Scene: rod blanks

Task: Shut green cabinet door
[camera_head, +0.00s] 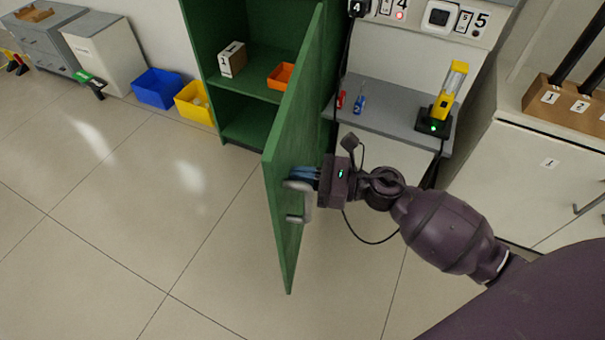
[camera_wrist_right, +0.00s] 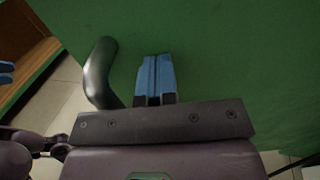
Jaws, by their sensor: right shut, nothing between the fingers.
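The green cabinet (camera_head: 250,70) stands open, with its green door (camera_head: 292,150) swung out toward me. A grey handle (camera_head: 299,200) is on the door's outer face. My right gripper (camera_head: 298,173) is shut and empty, with its blue fingertips at the door's outer face just above the handle. In the right wrist view the blue fingers (camera_wrist_right: 155,75) are together against the green door surface (camera_wrist_right: 220,60), beside the curved handle (camera_wrist_right: 98,72). I cannot tell whether the fingertips touch the door. My left gripper is not in view.
A numbered box (camera_head: 232,60) and an orange bin (camera_head: 281,76) sit on a cabinet shelf. Blue (camera_head: 157,88) and yellow (camera_head: 194,102) bins stand on the floor left of the cabinet. Floor left of the door is clear.

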